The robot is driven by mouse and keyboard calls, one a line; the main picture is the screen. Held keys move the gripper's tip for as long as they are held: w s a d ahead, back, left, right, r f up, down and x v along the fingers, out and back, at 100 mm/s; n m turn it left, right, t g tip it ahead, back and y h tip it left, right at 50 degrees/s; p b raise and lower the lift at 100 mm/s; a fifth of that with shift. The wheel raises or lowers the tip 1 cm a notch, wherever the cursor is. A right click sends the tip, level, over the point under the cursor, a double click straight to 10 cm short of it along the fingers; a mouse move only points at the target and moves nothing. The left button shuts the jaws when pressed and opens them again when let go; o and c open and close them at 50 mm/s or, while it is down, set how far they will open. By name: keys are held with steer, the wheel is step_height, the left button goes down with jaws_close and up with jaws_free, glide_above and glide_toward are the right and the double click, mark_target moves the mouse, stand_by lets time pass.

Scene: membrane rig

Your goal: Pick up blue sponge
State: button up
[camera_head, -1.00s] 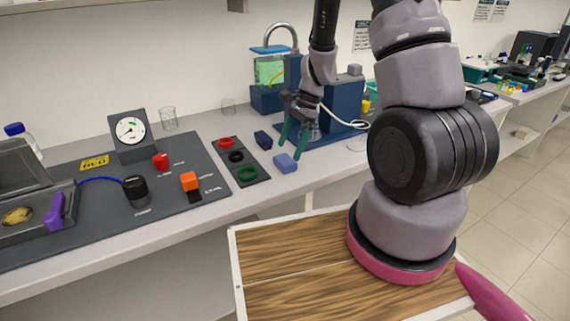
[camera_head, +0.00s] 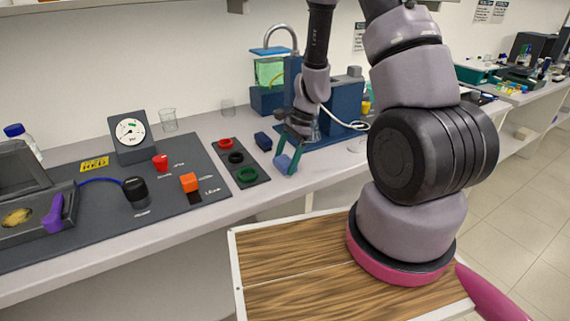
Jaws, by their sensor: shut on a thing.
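The blue sponge (camera_head: 283,163) is a small light-blue block near the front edge of the bench, just right of the tray of rings. My gripper (camera_head: 289,160) reaches down from above with its teal fingers on either side of the sponge. It is shut on the sponge, and the fingers hide part of it. I cannot tell whether the sponge is clear of the bench top.
A dark blue block (camera_head: 263,141) lies close behind the sponge. A blue rig (camera_head: 348,100) with a white tube stands behind and right. Bare bench lies front right.

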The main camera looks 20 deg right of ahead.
mark_target(285, 160)
step_height(285, 160, up, 10)
stand_by(0.6)
